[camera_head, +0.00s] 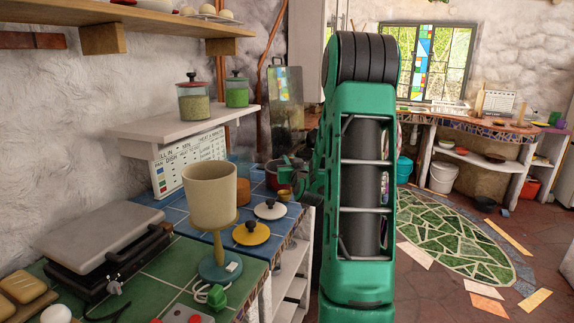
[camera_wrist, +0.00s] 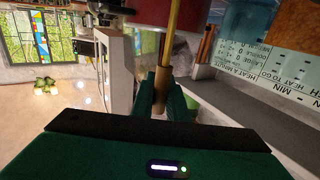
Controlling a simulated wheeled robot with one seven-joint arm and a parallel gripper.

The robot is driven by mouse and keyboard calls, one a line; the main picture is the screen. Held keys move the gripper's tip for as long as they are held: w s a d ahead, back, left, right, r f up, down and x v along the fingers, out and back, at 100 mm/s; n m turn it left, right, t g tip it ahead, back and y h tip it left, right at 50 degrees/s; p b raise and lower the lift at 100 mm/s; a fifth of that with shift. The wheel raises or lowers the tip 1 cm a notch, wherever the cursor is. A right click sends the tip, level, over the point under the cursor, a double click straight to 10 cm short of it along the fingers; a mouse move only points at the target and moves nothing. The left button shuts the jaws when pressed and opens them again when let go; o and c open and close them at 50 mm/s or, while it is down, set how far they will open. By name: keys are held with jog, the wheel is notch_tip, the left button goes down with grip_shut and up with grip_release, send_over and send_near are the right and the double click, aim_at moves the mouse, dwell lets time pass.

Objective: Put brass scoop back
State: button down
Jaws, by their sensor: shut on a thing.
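The brass scoop shows in the wrist view as a thin yellow-brass shaft (camera_wrist: 174,30) with a tan-brown grip (camera_wrist: 161,82). My gripper (camera_wrist: 162,96) is shut on that grip, with a green finger on each side. The shaft runs toward the top edge of the wrist view, and the scoop's bowl is not clearly seen. In the head view my gripper (camera_head: 292,166) shows only in part at the left of my green arm, close to a red pot (camera_head: 274,178). The scoop cannot be made out there.
A cream lampshade (camera_head: 210,190) stands on the counter in front. A yellow lid (camera_head: 251,233) and a white lid (camera_head: 270,209) lie on blue tiles. A wall shelf (camera_head: 185,122) carries two lidded jars. A printed chart (camera_wrist: 275,68) shows upside down in the wrist view.

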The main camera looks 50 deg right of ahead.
jog(key=shift+f, duration=0.25)
jog(key=c, duration=1.7)
grip_release()
jog(key=shift+c, duration=0.2)
